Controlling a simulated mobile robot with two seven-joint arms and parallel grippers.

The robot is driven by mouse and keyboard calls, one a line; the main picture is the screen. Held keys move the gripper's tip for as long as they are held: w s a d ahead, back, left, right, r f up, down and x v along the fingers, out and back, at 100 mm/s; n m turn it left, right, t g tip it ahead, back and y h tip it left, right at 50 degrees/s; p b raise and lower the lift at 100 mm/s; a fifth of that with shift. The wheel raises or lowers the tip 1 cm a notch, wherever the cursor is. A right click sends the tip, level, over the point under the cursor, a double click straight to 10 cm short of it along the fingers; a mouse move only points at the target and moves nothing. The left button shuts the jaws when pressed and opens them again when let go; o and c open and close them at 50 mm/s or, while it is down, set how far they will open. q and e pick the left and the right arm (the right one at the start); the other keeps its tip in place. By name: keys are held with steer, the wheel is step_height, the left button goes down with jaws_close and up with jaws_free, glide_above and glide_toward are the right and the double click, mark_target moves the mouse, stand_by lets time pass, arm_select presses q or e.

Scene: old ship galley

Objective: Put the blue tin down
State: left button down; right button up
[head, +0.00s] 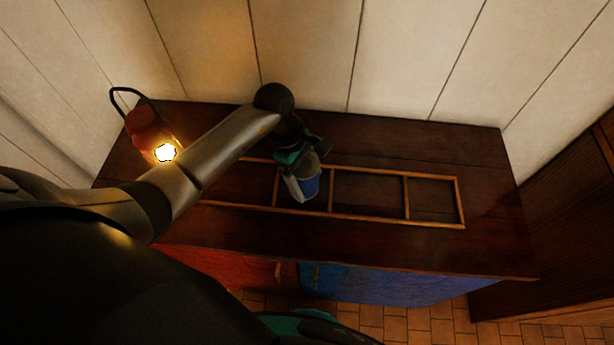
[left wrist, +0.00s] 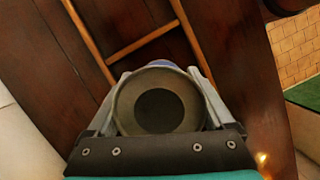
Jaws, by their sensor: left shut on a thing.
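The blue tin (head: 311,187) is in my left gripper (head: 301,186), one finger on each side of it. In the left wrist view the tin (left wrist: 156,101) shows its round grey end with a dark centre, between the two fingers (left wrist: 157,95) of the shut gripper. In the head view the tin appears over the wooden frame, near a divider left of its middle. Whether its base touches the counter is hidden. My right gripper is not in view.
A thin wooden frame (head: 461,203) with dividers lies on the dark counter (head: 480,165); its right compartments look empty. A lit red lantern (head: 147,128) stands at the back left. Red and blue fronts (head: 395,287) are below the counter edge. A panelled wall is behind.

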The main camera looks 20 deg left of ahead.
arm_select(q)
steer(key=shift+c, duration=1)
jaws_free()
steer(key=shift+f, duration=0.2)
steer(key=shift+o, duration=1)
steer(key=shift+r, duration=0.1)
steer(key=shift+r, duration=0.1)
